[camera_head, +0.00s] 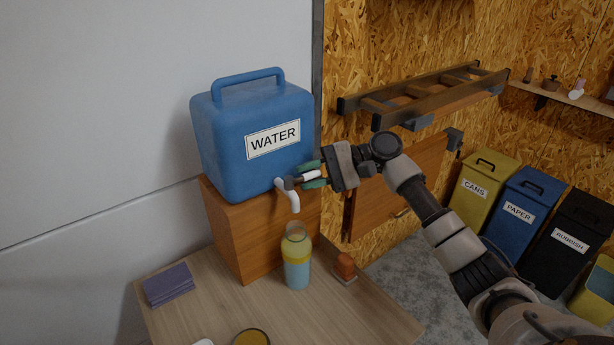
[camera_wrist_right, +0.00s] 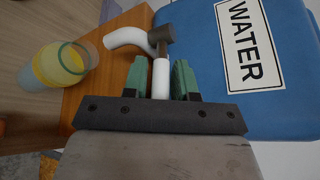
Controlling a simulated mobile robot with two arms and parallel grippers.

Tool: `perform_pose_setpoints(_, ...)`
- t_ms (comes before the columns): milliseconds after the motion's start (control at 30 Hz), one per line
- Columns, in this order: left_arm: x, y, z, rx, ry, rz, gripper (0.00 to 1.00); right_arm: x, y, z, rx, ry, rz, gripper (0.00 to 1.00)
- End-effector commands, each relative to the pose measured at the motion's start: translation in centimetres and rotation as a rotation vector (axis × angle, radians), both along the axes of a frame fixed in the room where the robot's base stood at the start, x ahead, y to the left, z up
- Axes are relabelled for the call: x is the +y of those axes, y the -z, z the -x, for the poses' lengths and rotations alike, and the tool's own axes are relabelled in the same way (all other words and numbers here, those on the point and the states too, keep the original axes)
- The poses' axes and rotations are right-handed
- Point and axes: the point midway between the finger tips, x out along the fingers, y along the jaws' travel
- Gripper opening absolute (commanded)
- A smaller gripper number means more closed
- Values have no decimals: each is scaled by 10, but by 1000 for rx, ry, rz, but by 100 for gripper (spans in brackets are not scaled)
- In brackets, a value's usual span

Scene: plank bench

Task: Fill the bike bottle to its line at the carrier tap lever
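The bike bottle (camera_head: 297,262) stands upright and open-topped on the bench, under the white tap spout (camera_head: 293,198). Its lower part is light blue, with a yellow band above and a clear top; a fill line is too small to make out. It also shows in the right wrist view (camera_wrist_right: 58,66). The blue carrier (camera_head: 222,140) is labelled WATER. My right gripper (camera_head: 311,175) has its green fingers closed on both sides of the white tap lever (camera_wrist_right: 161,78). No water stream shows. My left gripper is out of view.
The carrier sits on a wooden block (camera_head: 238,243) on the plank bench (camera_head: 215,310). A purple folded cloth (camera_head: 168,285) lies at left, an orange object (camera_head: 345,266) right of the bottle, and a yellow-topped round thing (camera_head: 251,338) at the front edge. Bins stand at right.

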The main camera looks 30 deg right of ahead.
Motion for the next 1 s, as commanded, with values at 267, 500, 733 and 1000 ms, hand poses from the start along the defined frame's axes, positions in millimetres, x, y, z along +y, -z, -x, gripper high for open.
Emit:
perform_pose_setpoints(267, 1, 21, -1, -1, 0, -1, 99, -47, -7, 12, -2, 3, 2, 27)
perform_pose_setpoints(500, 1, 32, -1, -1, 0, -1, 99, -86, -17, 22, 0, 2, 1, 27)
perform_pose_setpoints(733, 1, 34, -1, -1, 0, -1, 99, -98, -22, 26, 0, -1, 0, 27)
perform_pose_setpoints(1000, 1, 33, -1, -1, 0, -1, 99, -98, -22, 26, 1, -1, 3, 18)
